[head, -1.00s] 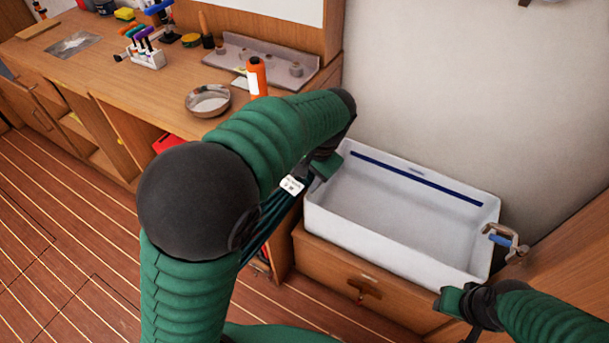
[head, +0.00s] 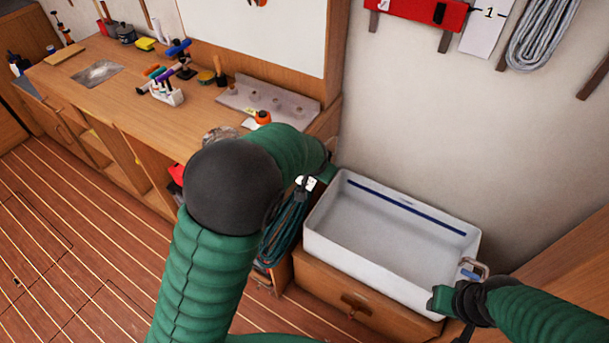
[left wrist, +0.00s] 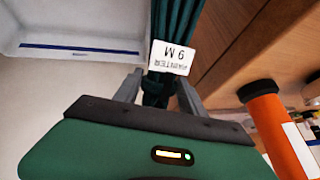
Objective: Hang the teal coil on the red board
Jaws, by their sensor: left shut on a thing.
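The teal coil (head: 281,232) hangs below my left gripper (head: 318,174), beside the drawer front and partly hidden by my left arm. In the left wrist view my gripper's fingers (left wrist: 157,88) are shut around the upper part of the teal coil (left wrist: 176,18), with a white tag reading "PAINTER 9 M" (left wrist: 172,58) on it.
A white bin (head: 335,240) stands on a wooden drawer unit right of the coil. A white board marked 1 (head: 486,30) and a hanging grey coil (head: 541,38) are right of the red board. An orange bottle (left wrist: 275,125) stands close to my left gripper. The wall below the boards is clear.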

